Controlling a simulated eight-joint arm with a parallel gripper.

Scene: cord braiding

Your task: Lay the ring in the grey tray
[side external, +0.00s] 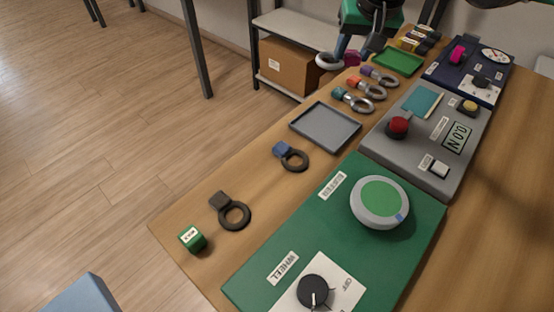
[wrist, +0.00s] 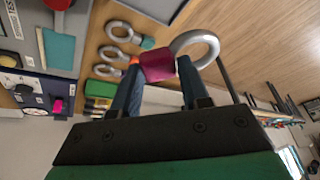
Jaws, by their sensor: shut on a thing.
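My gripper (side external: 358,52) is at the top of the side view, shut on the crimson block of a light grey ring (side external: 328,61). The ring sticks out to the left of the fingers, above the table's far left edge. In the wrist view, the crimson block (wrist: 157,65) sits between the fingertips, with the grey ring (wrist: 195,46) to its right. The grey tray (side external: 325,126) lies flat and empty on the table, nearer the side camera than my gripper. A grey edge at the top of the wrist view may be this tray; I cannot tell.
Rings with teal (side external: 339,92), orange (side external: 354,80) and purple (side external: 366,71) blocks lie between the grey tray and a green tray (side external: 398,61). Dark rings (side external: 294,160) (side external: 235,215) lie on the near side. A grey panel (side external: 415,160) borders the tray's right.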

